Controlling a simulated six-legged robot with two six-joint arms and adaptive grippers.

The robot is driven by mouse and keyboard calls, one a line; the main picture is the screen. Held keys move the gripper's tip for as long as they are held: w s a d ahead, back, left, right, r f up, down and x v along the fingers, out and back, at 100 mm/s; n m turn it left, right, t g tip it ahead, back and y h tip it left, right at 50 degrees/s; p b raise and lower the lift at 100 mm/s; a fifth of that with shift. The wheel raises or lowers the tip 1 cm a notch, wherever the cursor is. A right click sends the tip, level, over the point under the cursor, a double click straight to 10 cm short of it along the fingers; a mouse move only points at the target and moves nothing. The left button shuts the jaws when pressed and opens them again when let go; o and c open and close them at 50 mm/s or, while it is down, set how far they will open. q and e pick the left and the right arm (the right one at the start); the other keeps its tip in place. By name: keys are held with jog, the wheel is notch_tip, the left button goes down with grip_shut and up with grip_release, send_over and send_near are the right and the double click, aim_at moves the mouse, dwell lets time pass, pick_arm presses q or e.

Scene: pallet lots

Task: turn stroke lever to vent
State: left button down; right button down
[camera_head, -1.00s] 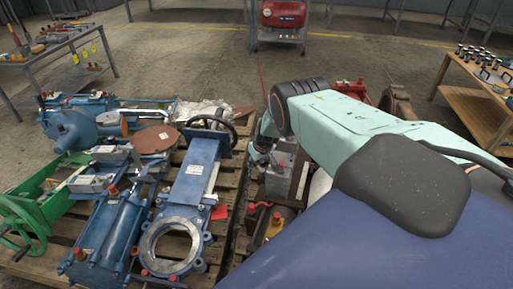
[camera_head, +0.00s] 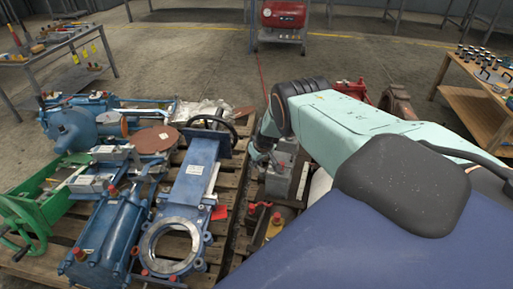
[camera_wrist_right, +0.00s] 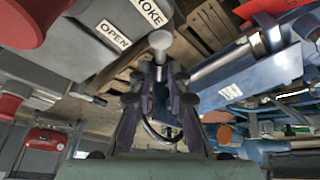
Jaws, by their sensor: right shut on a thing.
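A grey actuator box (camera_head: 278,183) stands on the pallet right of the blue gate valve. In the head view the right gripper (camera_head: 258,156) is small and partly covered by my arm. My left gripper is not in view.
A blue gate valve (camera_head: 193,180) with a black handwheel and other blue actuators (camera_head: 110,225) crowd the left pallet. A green handwheel (camera_head: 25,220) stands far left. Red-capped fittings (camera_head: 274,222) sit close in front of the grey box. Open floor lies behind.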

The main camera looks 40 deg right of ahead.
jog(key=shift+s+a+n+y, duration=0.1)
jog(key=shift+a+n+y, duration=0.35)
jog(key=shift+n, duration=0.8)
jog(key=shift+s+a+n+y, duration=0.1)
jog(key=shift+a+n+y, duration=0.35)
jog(key=shift+n, duration=0.85)
jog(key=shift+s+a+n+y, duration=0.15)
jog(key=shift+n+y, duration=0.45)
jog(key=shift+n, duration=0.65)
jog(key=shift+w+a, duration=0.1)
jog(key=c, duration=1.3)
grip_release()
